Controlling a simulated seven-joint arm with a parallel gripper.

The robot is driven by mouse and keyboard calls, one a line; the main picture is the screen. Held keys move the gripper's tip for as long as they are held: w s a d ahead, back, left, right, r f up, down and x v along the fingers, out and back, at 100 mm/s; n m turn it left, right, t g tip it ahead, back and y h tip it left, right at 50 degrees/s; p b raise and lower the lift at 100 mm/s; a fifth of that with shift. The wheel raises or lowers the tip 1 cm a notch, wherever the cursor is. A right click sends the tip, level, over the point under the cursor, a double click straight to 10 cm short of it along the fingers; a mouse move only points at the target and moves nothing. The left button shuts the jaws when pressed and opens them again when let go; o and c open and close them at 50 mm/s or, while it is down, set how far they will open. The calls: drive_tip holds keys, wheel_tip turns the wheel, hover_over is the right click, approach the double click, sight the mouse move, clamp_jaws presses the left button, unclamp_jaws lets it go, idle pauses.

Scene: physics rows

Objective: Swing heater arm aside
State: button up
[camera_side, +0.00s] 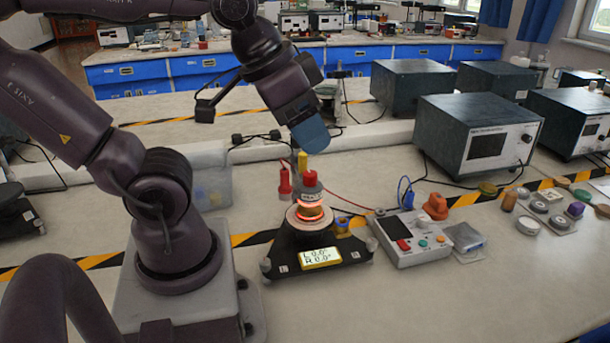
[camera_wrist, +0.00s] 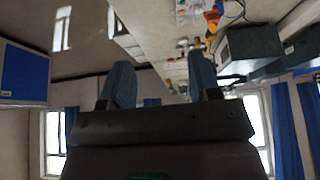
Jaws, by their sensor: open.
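The heater (camera_side: 309,181), a grey and red head, sits over a glowing orange-red ring (camera_side: 309,211) on a round stage. The stage stands on a black base (camera_side: 290,245) whose lit yellow display (camera_side: 321,258) seems to read zero on both lines. Red (camera_side: 285,181) and yellow (camera_side: 302,160) upright parts stand beside the head; I cannot tell which part is the arm's handle. My gripper (camera_side: 314,147) is above the heater, apart from it. In the wrist view my gripper (camera_wrist: 162,82) has its two blue fingers spread with nothing between them.
A control box (camera_side: 411,237) with buttons stands right of the base, a red wire leading toward it. Small jars and discs (camera_side: 528,225) lie further right. A clear bin (camera_side: 209,180) is behind left. Dark instrument boxes (camera_side: 478,135) stand behind right. The front right bench is clear.

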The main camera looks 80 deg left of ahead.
drive_tip(key=shift+a, duration=0.1)
drive_tip(key=shift+c, duration=1.1)
drive_tip(key=n+g, duration=0.6)
drive_tip(key=n, duration=0.3)
hover_over(303, 158)
drive_tip(key=a, duration=0.1)
wheel_tip(303, 158, down, 5)
wheel_tip(303, 158, down, 13)
drive_tip(key=shift+w+r, duration=0.15)
clamp_jaws()
